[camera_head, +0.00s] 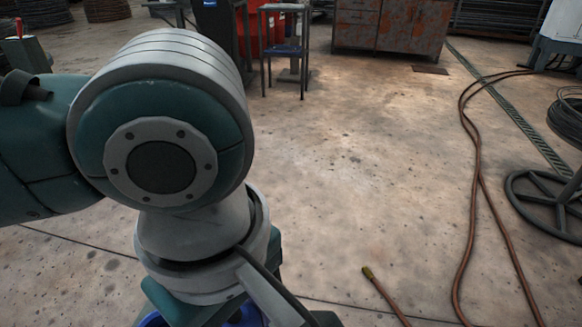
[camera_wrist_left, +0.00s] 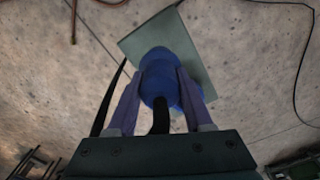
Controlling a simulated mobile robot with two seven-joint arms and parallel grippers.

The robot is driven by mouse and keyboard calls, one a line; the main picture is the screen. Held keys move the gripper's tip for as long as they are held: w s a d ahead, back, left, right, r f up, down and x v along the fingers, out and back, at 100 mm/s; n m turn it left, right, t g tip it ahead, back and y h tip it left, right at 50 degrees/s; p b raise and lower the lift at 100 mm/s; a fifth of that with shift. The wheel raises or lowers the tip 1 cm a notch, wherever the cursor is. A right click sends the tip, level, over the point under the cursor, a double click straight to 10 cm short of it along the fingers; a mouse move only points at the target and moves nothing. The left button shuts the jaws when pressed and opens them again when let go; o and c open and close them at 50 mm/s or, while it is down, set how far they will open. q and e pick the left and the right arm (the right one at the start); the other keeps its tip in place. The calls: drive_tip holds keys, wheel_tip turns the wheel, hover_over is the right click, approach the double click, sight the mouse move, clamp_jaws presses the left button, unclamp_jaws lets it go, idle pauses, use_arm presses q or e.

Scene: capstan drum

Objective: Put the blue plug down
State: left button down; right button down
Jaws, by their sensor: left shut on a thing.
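The blue plug (camera_wrist_left: 158,90) shows in the left wrist view as a rounded blue body with a black cable (camera_wrist_left: 160,117) running from it toward the wrist. My left gripper (camera_wrist_left: 160,73) is shut on it, one purple-grey finger on each side. A flat grey-green plate (camera_wrist_left: 155,30) shows directly beyond the plug; I cannot tell whether the plug touches it. In the head view my left arm hides the gripper; only bits of blue show at the bottom edge below my wrist. My right gripper is in neither view.
Bare concrete floor (camera_head: 370,170) lies open in the middle. A brown hose (camera_head: 480,200) runs along the right, and a brass-ended hose (camera_head: 375,281) lies nearer. A dark spoked wheel (camera_head: 537,200) stands at right. A blue-seated stool (camera_head: 285,50) and rusty cabinet (camera_head: 390,30) stand behind.

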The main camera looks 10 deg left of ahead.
use_arm(q)
wheel_tip(320, 180, down, 4)
drive_tip(key=shift+b, duration=0.75)
drive_tip(key=shift+f, duration=0.1)
drive_tip(key=shift+f, duration=0.15)
drive_tip(key=shift+c, duration=1.5)
unclamp_jaws()
